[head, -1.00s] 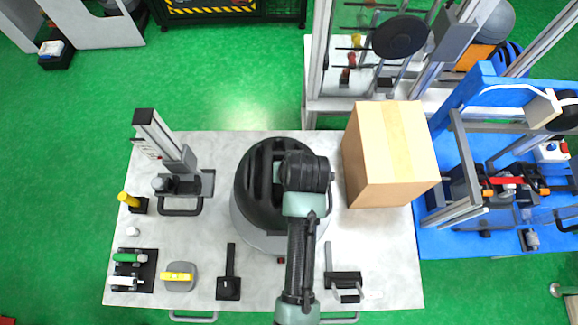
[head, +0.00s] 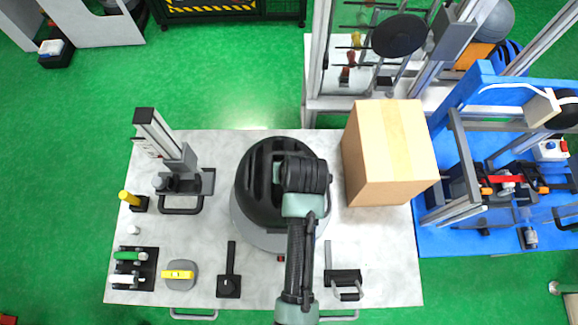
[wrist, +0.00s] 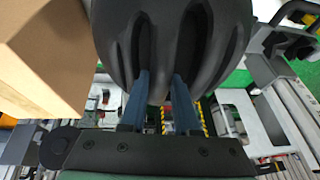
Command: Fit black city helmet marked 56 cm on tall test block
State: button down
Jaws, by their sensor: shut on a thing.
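The black city helmet (head: 260,182) has long vent slots in its shell and sits over a round grey base (head: 270,240) on the white table, in the head view. My gripper (wrist: 158,85) is shut on the helmet, with its two blue-grey fingers at the vent slots in the wrist view. The helmet (wrist: 170,30) fills the top middle of that view. My arm hides the helmet's right side in the head view. The test block under the helmet is hidden, and no 56 cm mark can be read.
A cardboard box (head: 390,150) stands close to the helmet's right. A grey column stand (head: 170,155) is at the table's left. Small tools, such as a yellow-handled one (head: 178,275), lie at the front left. A blue bench (head: 440,242) adjoins on the right.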

jog(key=shift+s+a+f, duration=0.1)
jog(key=shift+s+f, duration=0.25)
jog(key=shift+f, duration=0.05)
jog(key=c, duration=0.6)
grip_release()
jog(key=shift+a, duration=0.1)
jog(key=c, duration=0.3)
jog(key=shift+r, duration=0.15)
jog(key=shift+w+r+p, duration=0.2)
jog(key=shift+r+p, duration=1)
jog(key=shift+r, duration=0.1)
jog(key=shift+r+p, duration=2.45)
jog(key=shift+p, duration=0.1)
